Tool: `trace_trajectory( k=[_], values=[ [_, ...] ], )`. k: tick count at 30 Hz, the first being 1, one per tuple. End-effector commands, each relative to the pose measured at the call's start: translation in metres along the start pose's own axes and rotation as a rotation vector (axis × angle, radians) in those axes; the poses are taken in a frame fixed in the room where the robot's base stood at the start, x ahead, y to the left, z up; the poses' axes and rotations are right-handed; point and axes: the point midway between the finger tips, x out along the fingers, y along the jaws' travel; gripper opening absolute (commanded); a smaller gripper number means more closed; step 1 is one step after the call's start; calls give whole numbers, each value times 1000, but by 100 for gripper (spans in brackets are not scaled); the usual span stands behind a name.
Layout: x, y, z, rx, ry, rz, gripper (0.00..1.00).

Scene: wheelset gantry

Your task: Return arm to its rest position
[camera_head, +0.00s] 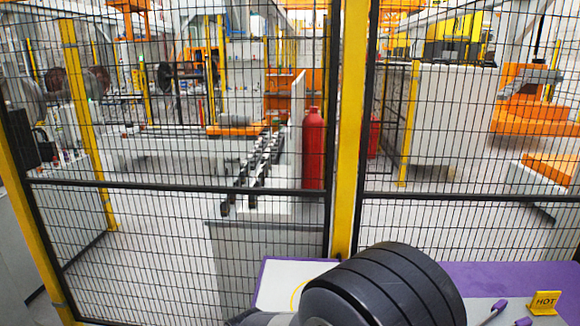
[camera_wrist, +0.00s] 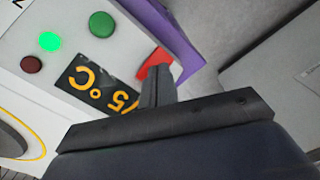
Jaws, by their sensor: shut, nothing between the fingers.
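My gripper (camera_wrist: 158,76) shows in the wrist view with its narrow dark fingers together and nothing between them. Its tips overlap a red part (camera_wrist: 152,62) at the edge of a white panel; I cannot tell if they touch it. A large dark ribbed part of my arm fills the bottom middle of the head view. My gripper does not show in the head view.
The white panel (camera_wrist: 40,90) has a lit green lamp (camera_wrist: 49,41), a green button, a dark red button and a °C display (camera_wrist: 98,85). In the head view, a yellow HOT sign (camera_head: 543,302) stands on a purple-edged surface before a mesh fence with a yellow post (camera_head: 349,130).

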Motion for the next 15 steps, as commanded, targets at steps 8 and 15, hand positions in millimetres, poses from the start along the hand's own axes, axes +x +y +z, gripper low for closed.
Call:
trace_trajectory(
  k=[8,15],
  values=[
    [-38,0,0,0,3,1,0],
    [-53,0,0,0,-1,0,0]
  ],
)
